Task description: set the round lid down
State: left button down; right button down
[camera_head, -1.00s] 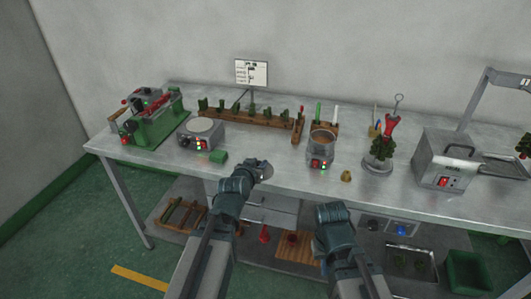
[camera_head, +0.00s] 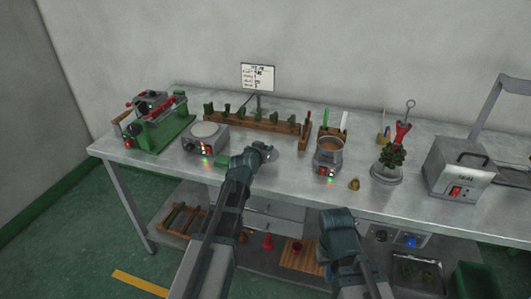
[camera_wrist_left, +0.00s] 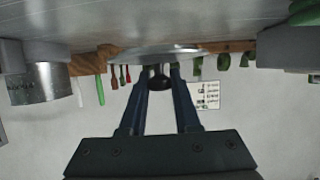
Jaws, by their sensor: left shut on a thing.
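My left gripper (camera_head: 265,150) is over the middle of the metal table, between the round-topped hotplate and the wax pot. In the left wrist view, where the picture is upside down, the gripper (camera_wrist_left: 160,80) is shut on the dark knob of the round lid (camera_wrist_left: 152,52). The lid is a shiny grey disc seen nearly edge-on, close to the tabletop. I cannot tell whether it touches. In the head view the lid is hardly distinguishable from the gripper. My right gripper (camera_head: 338,218) is low in front of the table edge; its fingers are not distinguishable.
The open wax pot (camera_head: 329,146) stands right of the left gripper, with a small brass piece (camera_head: 354,184) near it. The hotplate (camera_head: 206,137) and a green block (camera_head: 222,161) are to the left. A wooden rack (camera_head: 250,121) stands behind. Bare tabletop lies in front of the pot.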

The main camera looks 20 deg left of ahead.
pick_arm(q)
jog(key=w, duration=0.2)
jog(key=shift+w+a+f, duration=0.15)
jog(key=shift+w+a, duration=0.1)
jog(key=shift+w, duration=0.15)
jog(key=f+b, duration=0.3)
jog(key=shift+s+f, duration=0.1)
jog(key=shift+s, duration=0.1)
jog(key=shift+f+b, duration=0.15)
jog(key=shift+b, duration=0.2)
jog(key=shift+f, duration=0.2)
jog(key=c, duration=0.6)
grip_release()
jog(key=shift+r, duration=0.1)
jog(key=shift+r, duration=0.1)
